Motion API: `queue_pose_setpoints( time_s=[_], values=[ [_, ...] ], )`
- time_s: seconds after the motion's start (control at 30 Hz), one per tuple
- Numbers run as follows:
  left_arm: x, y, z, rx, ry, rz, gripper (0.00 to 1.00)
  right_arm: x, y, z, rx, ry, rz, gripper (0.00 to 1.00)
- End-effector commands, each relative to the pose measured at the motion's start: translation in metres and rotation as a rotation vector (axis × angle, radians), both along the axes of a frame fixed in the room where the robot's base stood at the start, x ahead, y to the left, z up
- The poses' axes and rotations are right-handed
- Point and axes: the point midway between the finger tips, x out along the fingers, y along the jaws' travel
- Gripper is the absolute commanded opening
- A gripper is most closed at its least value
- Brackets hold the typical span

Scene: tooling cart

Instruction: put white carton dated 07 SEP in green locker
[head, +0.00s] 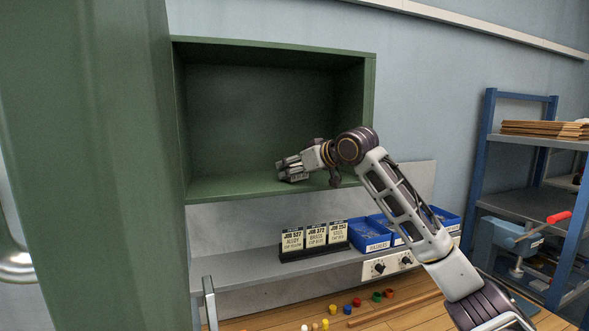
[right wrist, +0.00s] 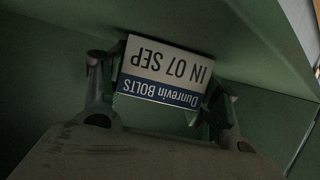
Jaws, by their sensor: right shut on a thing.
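The green locker (head: 270,188) is open, and its green door (head: 90,150) stands swung out on the left. My right gripper (head: 284,169) is inside the locker, low over its floor. In the right wrist view the white carton (right wrist: 165,68) sits between the fingers of my right gripper (right wrist: 163,95), which is shut on it. Its label reads upside down "Dunrevin BOLTS" on a blue band and "IN 07 SEP". In the head view the carton is mostly hidden by the gripper, and I cannot tell whether it touches the locker floor. My left gripper is not in view.
Below the locker, a grey shelf (head: 240,268) holds a black stand with job cards (head: 315,238) and blue bins (head: 368,236). Small coloured pieces (head: 357,301) lie on the wooden bench. A blue rack (head: 487,170) stands at right. The rest of the locker looks empty.

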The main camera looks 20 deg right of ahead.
Motion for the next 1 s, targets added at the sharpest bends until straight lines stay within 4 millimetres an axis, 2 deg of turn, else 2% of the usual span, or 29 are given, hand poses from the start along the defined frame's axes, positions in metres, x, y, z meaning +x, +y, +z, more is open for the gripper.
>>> queue_pose_setpoints(
  time_s=[0.13,0.17,0.3,0.8,1.0],
  values=[
    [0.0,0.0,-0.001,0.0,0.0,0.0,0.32,0.0,0.0,-0.001,0.001,-0.003,0.0,0.24],
    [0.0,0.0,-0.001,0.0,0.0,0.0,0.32,0.0,0.0,-0.002,0.0,0.0,0.0,0.66],
    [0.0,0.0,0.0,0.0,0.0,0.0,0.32,0.0,0.0,-0.002,0.0,0.0,0.0,0.84],
    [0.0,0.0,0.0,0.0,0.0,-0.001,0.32,0.0,0.0,0.001,0.0,0.0,0.0,0.84],
    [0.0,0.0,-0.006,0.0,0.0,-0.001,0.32,-0.013,-0.006,0.005,0.002,0.0,0.001,0.84]
  ],
)
